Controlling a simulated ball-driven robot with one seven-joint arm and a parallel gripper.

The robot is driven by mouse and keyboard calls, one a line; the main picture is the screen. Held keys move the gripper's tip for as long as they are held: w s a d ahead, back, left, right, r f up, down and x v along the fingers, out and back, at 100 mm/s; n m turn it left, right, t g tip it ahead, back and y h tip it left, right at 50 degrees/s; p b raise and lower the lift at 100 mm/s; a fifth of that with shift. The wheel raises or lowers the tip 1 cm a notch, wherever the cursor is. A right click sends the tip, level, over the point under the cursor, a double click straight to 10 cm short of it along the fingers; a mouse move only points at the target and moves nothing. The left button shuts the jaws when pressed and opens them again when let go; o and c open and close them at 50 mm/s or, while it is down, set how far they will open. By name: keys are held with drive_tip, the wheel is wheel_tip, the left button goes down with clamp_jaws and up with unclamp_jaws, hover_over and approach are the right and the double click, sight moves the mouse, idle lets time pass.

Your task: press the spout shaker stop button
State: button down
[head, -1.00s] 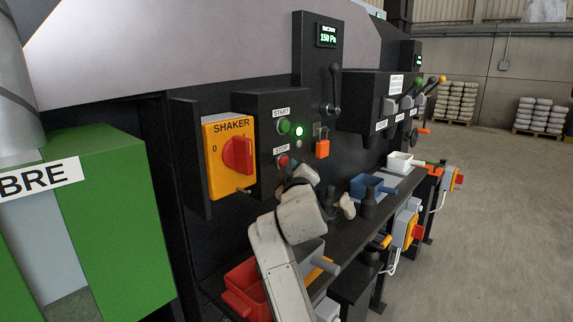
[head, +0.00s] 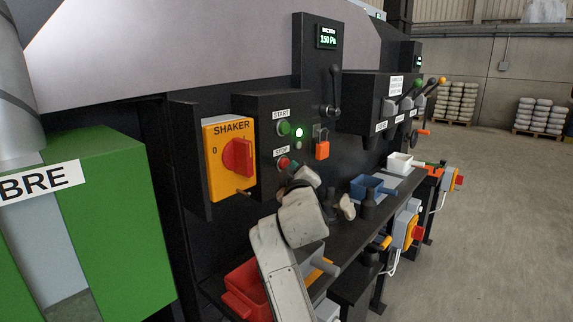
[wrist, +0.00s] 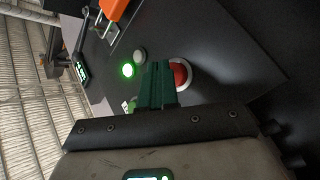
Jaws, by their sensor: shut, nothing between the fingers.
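The red stop button (head: 283,163) sits under the STOP label on the black control box (head: 262,105). In the wrist view the red stop button (wrist: 180,75), in a pale ring, is partly covered by my gripper (wrist: 158,66). The dark green fingers are shut and empty, with their tips at the button's edge; I cannot tell whether they touch it. In the head view my gripper (head: 292,167) is mostly hidden behind my wrist, just right of the button. A lit green lamp (head: 299,132) glows above the button.
The green start button (head: 284,128) is above the stop button. The yellow shaker switch (head: 229,160) with its red knob is left. An orange padlock (head: 322,149) hangs to the right. A shelf with a blue tray (head: 370,187) and red bin (head: 246,288) lies below.

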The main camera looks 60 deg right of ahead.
drive_tip(key=shift+s+a, duration=0.1)
drive_tip(key=shift+s, duration=0.35)
drive_tip(key=shift+s+a+p, duration=0.2)
drive_tip(key=shift+s+p, duration=0.2)
drive_tip(key=shift+s, duration=0.4)
drive_tip(key=shift+s+a+p, duration=0.2)
drive_tip(key=shift+s+p, duration=0.25)
drive_tip(key=shift+s, duration=0.4)
drive_tip(key=shift+s+a+p, duration=0.2)
drive_tip(key=shift+s+p, duration=0.2)
drive_tip(key=shift+s, duration=0.4)
